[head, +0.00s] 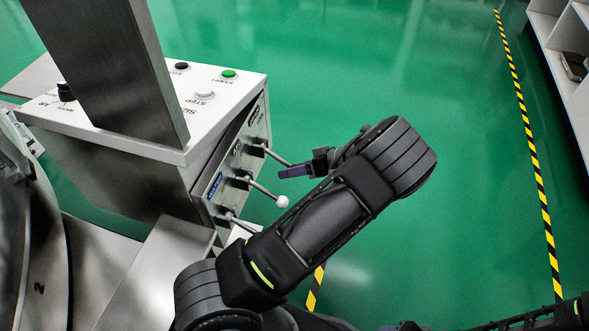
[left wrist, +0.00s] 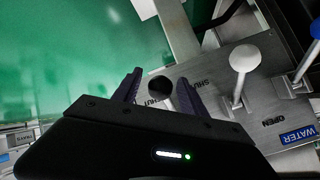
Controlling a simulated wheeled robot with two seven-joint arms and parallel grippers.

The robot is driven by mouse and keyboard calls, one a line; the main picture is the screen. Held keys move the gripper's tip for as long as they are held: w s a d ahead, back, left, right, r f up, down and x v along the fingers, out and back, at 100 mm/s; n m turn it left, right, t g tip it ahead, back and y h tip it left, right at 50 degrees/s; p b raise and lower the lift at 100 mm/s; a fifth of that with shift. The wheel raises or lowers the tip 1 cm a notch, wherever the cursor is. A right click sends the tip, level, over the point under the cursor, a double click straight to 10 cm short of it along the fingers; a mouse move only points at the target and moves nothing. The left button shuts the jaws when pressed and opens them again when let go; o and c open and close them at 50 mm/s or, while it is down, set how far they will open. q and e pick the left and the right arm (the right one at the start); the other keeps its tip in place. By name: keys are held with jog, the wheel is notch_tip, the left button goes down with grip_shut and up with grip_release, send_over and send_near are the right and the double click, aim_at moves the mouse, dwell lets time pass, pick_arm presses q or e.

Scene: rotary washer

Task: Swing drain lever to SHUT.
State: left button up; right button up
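A steel panel (head: 232,165) carries three levers. The far lever (head: 276,156), beside a dark label too small to read, runs out to my left gripper (head: 288,172). In the left wrist view its black knob (left wrist: 160,87) sits between the two fingers of my left gripper (left wrist: 160,77), with gaps at both sides; the fingers are open. SHUT lettering shows close to this knob. I cannot read which lever is marked drain. My right gripper (head: 400,327) shows only in part at the bottom edge; its fingers cannot be made out.
The middle lever has a white knob (head: 282,201), also in the left wrist view (left wrist: 243,58). A blue-knobbed lever (left wrist: 314,28) stands beside the WATER label (left wrist: 298,137). The control box top (head: 215,98) has buttons. Green floor (head: 340,65) is open beyond.

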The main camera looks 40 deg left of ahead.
pick_arm(q)
jog(key=shift+w+d+r, duration=0.1)
jog(key=p+v, duration=0.1)
jog(key=v, duration=0.6)
jog(key=shift+d+r, duration=0.15)
jog(key=shift+d, duration=0.1)
dwell(0.4)
